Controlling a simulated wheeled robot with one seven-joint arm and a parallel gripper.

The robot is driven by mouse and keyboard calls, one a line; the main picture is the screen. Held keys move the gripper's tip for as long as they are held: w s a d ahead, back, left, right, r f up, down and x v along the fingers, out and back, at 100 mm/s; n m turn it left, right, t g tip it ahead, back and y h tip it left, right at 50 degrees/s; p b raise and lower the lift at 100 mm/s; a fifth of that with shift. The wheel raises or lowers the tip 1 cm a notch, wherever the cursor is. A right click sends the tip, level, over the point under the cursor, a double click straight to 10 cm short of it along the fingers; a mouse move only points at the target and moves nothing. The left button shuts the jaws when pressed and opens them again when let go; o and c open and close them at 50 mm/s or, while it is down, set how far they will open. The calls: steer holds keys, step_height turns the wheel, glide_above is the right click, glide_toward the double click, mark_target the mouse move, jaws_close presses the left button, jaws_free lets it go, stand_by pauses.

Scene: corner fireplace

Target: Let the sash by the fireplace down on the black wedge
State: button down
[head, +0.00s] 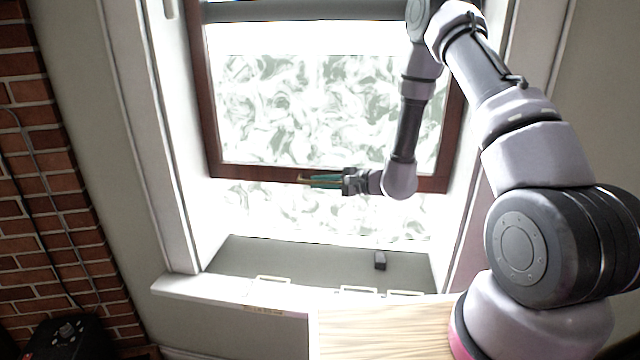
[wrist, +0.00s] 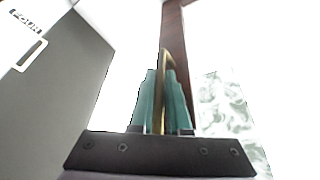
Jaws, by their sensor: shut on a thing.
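The sash (head: 250,172) is a brown wooden frame with patterned glass, raised so that an open gap shows beneath its bottom rail. The black wedge (head: 380,260) sits on the grey sill below, toward the right and apart from the sash. My gripper (head: 312,181) is at the bottom rail, its teal fingers pointing left. It is shut on a brass lift (wrist: 162,85) that shows between the fingers in the wrist view. The sash rail (wrist: 175,35) also shows there, behind the lift. The wedge is not visible in the wrist view.
The grey sill (head: 290,258) has white outlined marks along its front edge; one label reads FOUR in the wrist view (wrist: 27,20). A light wooden surface (head: 380,330) stands in front. Brick wall (head: 45,190) and a black box (head: 65,335) are at the left.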

steer(key=shift+f, duration=0.1)
step_height(320, 180, down, 25)
steer(key=shift+s+d+f, duration=0.1)
steer(key=shift+s+f, duration=0.05)
steer(key=shift+f, duration=0.05)
stand_by(0.3)
steer(key=c, duration=0.9)
jaws_free()
steer(key=shift+r, duration=0.1)
steer(key=v, duration=0.7)
steer(key=shift+d+r, duration=0.1)
steer(key=shift+d, duration=0.1)
